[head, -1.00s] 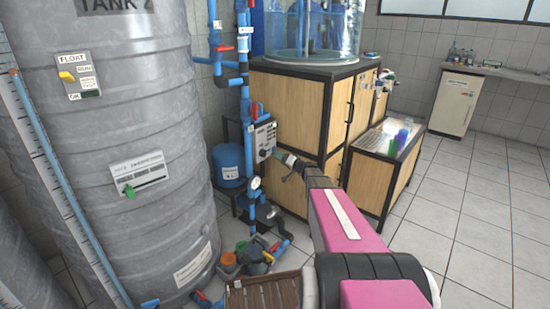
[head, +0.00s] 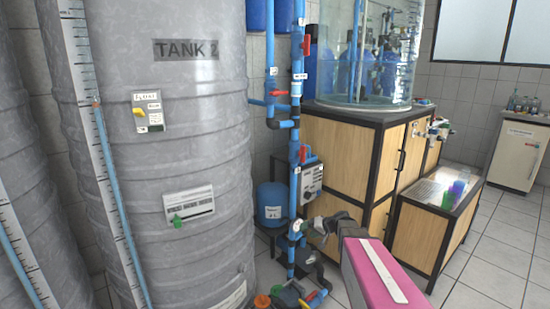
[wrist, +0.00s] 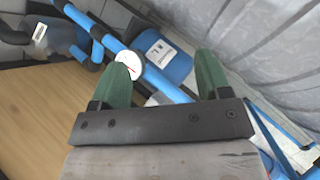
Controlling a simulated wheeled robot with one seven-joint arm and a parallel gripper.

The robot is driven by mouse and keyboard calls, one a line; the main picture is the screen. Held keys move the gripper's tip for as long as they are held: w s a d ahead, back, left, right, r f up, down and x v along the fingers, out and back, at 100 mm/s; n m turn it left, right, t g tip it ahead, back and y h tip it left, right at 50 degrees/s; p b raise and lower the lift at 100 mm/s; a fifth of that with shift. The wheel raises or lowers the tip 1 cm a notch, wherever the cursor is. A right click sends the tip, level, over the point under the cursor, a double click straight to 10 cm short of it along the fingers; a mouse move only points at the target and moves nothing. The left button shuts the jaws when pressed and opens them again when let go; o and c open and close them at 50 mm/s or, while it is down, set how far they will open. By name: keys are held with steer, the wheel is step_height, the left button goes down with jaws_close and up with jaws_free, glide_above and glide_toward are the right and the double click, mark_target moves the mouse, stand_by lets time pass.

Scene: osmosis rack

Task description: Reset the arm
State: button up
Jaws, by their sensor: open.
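My arm with its pink link (head: 385,278) reaches from the bottom of the head view toward the pipes. My gripper (head: 311,226) is at its end, in front of the blue pipework and below the grey control box (head: 311,180). In the wrist view my gripper (wrist: 164,78) shows two green fingers spread wide apart, with nothing held between them. A round white gauge (wrist: 130,70) and a blue vessel with a white label (wrist: 168,62) appear beyond the fingers. I cannot tell their exact distance from the fingertips.
The large grey tank (head: 150,140) labelled TANK 2 fills the left. A wooden cabinet (head: 345,165) with a clear tank (head: 365,55) on top stands behind the arm. A lower bench (head: 425,225) holds small coloured items. Tiled floor (head: 490,265) is open at right.

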steer(key=s+d+g+h, duration=0.1)
steer(key=s+h, duration=0.4)
steer(key=s, duration=0.6)
steer(key=s+d+g+h, duration=0.1)
steer(key=s+g+h, duration=0.3)
steer(key=s, duration=0.7)
steer(key=shift+d+f+m+h, duration=0.25)
steer(key=shift+d+m+h, duration=0.05)
steer(key=shift+d+h, duration=0.1)
